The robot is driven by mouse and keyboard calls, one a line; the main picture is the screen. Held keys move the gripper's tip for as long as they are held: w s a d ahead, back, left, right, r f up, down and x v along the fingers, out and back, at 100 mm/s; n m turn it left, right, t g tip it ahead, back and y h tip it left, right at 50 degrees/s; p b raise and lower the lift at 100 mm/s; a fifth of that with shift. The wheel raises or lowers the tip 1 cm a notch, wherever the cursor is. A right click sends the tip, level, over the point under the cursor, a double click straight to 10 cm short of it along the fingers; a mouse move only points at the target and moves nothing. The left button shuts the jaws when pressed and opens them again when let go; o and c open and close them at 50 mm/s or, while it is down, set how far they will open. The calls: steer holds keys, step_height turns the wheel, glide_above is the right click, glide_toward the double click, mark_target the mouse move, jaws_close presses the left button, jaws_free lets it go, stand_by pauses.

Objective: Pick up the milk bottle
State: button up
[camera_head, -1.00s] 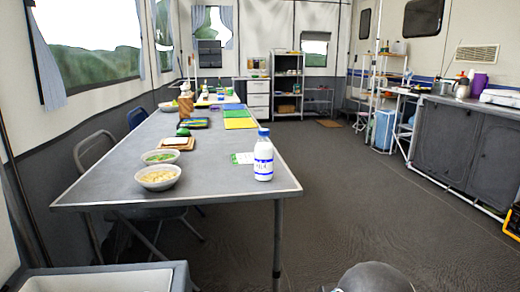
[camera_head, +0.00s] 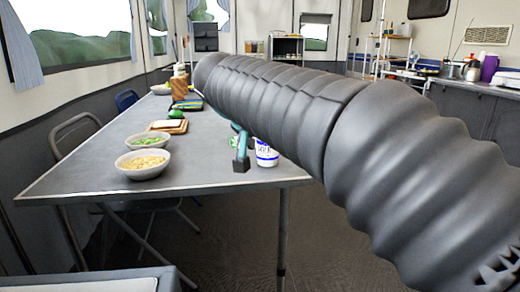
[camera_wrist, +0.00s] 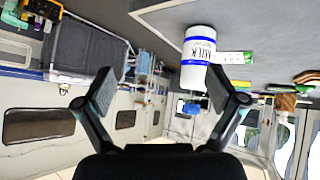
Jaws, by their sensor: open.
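The milk bottle (camera_head: 266,157) is white with a blue band and stands upright near the front right corner of the grey table (camera_head: 90,177). My arm hides its upper part in the head view. In the head view one finger shows just left of the bottle. I cannot tell whether it touches the bottle.
A bowl of pale food (camera_head: 142,164) and a bowl with green food (camera_head: 150,141) stand left of the bottle. A green and white card (camera_wrist: 234,57) lies close beside it. A board (camera_head: 168,126) lies farther back. Dark cabinets (camera_head: 465,112) stand at the right.

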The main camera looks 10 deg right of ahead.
steer(key=w+a+r+m+t+h+b, duration=0.1)
steer(key=w+a+r+m+t+h, duration=0.2)
steer(key=w+a, duration=0.4)
steer(key=w+d+f+g+b, duration=0.1)
steer(key=w+d+f, duration=0.4)
steer(key=w+d, duration=0.4)
steer(key=shift+d+f+y, duration=0.25)
steer(key=shift+f+y, duration=0.05)
steer(key=shift+r, duration=0.15)
steer(key=c, duration=1.8)
